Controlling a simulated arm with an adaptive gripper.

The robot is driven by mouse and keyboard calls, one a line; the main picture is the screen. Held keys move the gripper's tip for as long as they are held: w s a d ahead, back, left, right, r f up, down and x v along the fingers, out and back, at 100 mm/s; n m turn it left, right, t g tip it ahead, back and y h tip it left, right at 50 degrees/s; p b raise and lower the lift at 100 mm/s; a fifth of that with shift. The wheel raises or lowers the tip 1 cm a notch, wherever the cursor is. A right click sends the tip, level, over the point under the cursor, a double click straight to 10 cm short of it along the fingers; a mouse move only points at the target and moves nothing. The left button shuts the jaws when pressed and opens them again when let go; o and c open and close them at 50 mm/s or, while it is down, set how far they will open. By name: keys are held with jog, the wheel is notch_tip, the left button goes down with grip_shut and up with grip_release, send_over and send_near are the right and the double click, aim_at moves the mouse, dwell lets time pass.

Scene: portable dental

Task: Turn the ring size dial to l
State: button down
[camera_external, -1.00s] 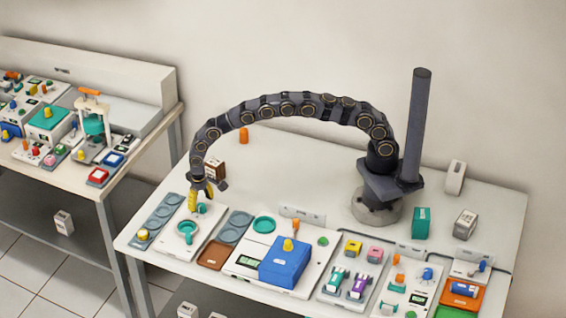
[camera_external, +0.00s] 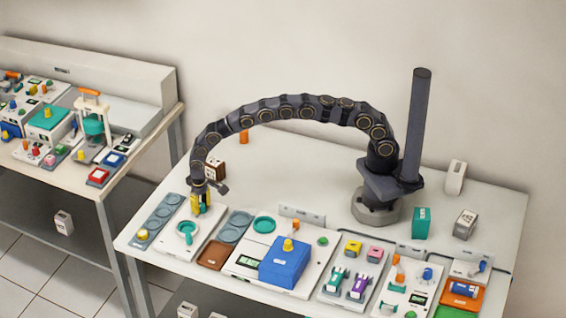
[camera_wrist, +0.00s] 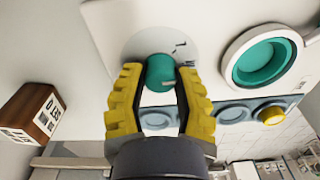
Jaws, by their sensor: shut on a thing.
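The ring size dial is a teal knob (camera_wrist: 160,72) on a white panel; in the wrist view a pale round scale with dark marks lies behind it. My gripper (camera_wrist: 158,88) has its two yellow fingers on either side of the knob and is shut on it. A light line shows on the knob's face, but the scale's letters are too small to read. In the external view my gripper (camera_external: 200,208) is low over the white panel (camera_external: 178,245), and the knob is mostly hidden by the fingers. A teal ring (camera_external: 187,228) sits on the same panel, nearer the camera.
A brown box (camera_wrist: 30,115) with a white label stands left in the wrist view. A grey tray with round wells (camera_external: 160,217) lies left of the panel, with a yellow-topped piece in its near well. A brown tray (camera_external: 213,255) and blue block (camera_external: 285,262) lie to the right.

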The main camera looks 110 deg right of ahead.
aim_at(201, 205)
jog(key=n, duration=0.4)
jog(key=shift+n, duration=2)
jog(key=c, duration=0.7)
grip_release()
notch_tip(201, 205, up, 12)
jog(key=shift+f, duration=0.1)
